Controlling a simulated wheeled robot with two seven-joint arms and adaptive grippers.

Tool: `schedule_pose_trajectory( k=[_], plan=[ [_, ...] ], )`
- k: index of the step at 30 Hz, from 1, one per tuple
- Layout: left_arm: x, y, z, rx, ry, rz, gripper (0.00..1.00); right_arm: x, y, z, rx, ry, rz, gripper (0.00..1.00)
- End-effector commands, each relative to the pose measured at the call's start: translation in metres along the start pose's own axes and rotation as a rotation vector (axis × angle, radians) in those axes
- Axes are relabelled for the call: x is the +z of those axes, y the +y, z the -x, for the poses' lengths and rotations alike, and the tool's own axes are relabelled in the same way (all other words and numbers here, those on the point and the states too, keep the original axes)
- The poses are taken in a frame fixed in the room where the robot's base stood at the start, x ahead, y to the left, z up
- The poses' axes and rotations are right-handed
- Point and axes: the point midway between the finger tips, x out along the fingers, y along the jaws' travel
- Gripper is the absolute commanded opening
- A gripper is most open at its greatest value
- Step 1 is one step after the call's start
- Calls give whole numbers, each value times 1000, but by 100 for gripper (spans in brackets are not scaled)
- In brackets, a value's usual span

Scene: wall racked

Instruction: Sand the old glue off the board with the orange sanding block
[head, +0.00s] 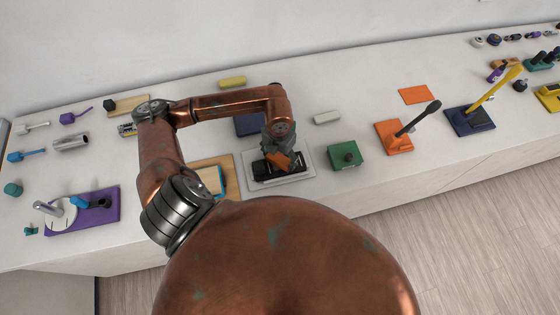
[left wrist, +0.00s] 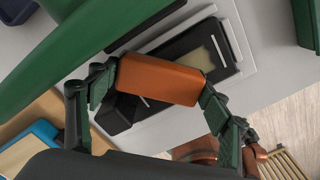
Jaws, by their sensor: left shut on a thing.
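The orange sanding block (left wrist: 160,80) is held between the two fingers of my left gripper (left wrist: 157,92) in the left wrist view. In the head view the block (head: 278,161) shows under my left gripper (head: 279,146). The dark board (left wrist: 226,70) lies on a pale grey base plate (left wrist: 250,73); the board also shows in the head view (head: 262,168). A beige patch of old glue (left wrist: 214,52) shows on the board beyond the block. The block covers part of the board. I cannot tell whether it touches the board.
A green block with a knob (head: 345,155) stands right of the base plate. A wooden board with a blue item (head: 212,179) lies close on the left. A dark blue tray (head: 249,125) is behind. An orange stand (head: 394,137) is farther right.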

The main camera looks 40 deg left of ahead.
Motion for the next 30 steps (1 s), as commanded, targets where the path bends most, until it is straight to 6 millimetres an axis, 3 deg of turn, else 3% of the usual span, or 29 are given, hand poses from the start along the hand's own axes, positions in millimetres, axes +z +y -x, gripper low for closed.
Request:
schedule_pose_trajectory(
  k=[14,30],
  plan=[
    [0,0,0,-1,0,-1,46,0,0,-1,0,0,0,40],
    [-15,-16,0,-1,0,-3,46,0,-1,-2,-1,0,0,40]
  ],
)
